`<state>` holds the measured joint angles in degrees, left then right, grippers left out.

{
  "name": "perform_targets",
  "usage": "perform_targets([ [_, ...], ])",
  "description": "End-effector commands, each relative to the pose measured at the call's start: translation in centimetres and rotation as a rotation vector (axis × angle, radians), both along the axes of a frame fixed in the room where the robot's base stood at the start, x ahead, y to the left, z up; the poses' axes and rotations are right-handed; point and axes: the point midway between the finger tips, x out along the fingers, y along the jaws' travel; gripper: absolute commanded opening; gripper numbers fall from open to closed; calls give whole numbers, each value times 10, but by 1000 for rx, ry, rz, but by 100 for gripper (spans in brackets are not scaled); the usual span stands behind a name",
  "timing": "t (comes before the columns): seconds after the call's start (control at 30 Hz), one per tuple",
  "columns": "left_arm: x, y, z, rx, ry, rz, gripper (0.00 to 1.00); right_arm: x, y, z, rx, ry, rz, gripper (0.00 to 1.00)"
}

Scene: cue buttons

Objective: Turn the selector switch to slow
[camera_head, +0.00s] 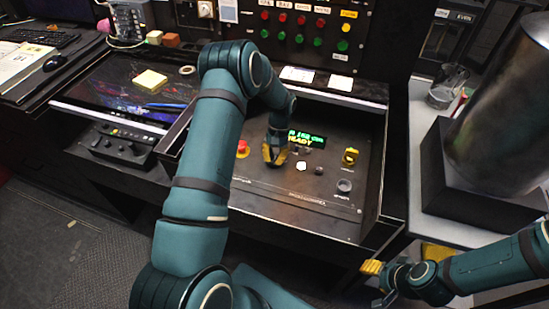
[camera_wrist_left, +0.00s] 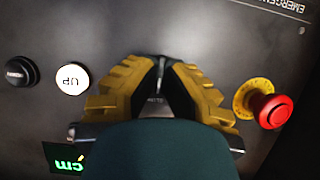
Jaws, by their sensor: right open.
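The control panel (camera_head: 290,198) lies in front of me with a lit green display (camera_head: 306,139). My left gripper (camera_head: 274,156) is low over the panel, between the red emergency stop (camera_head: 242,149) and the white UP button (camera_head: 301,166). In the left wrist view its yellow fingertips (camera_wrist_left: 161,66) are close together, with a narrow dark shape between them; I cannot tell whether they grip it. A small label, too blurred to read, shows below. I cannot make out the selector switch; the gripper may hide it. My right gripper (camera_head: 373,268) is open, off the panel's front right.
A black button (camera_head: 319,171), a dark round knob (camera_head: 344,186) and a yellow control (camera_head: 350,156) are on the panel's right. The emergency stop (camera_wrist_left: 272,110) and UP button (camera_wrist_left: 72,79) flank my left fingers. A metal cylinder (camera_head: 505,110) stands at the right.

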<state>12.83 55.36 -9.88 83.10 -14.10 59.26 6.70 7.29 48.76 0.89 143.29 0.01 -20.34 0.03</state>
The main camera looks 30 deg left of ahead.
Motion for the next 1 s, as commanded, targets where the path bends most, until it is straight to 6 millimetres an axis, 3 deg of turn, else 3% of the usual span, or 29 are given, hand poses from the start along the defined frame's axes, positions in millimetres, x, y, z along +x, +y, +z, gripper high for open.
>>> perform_targets([
  [0.13,-1,-1,-1,-1,4,1,0,0,0,0,0,0,0,47],
  [0.23,-1,0,-1,-1,4,1,36,0,0,0,0,0,0,47],
  [0.27,-1,0,-1,-1,4,1,38,0,0,0,0,0,0,47],
  [0.67,3,1,6,0,0,2,38,0,0,0,0,0,0,47],
  [1.0,26,6,64,1,-3,2,38,0,0,0,0,0,0,47],
])
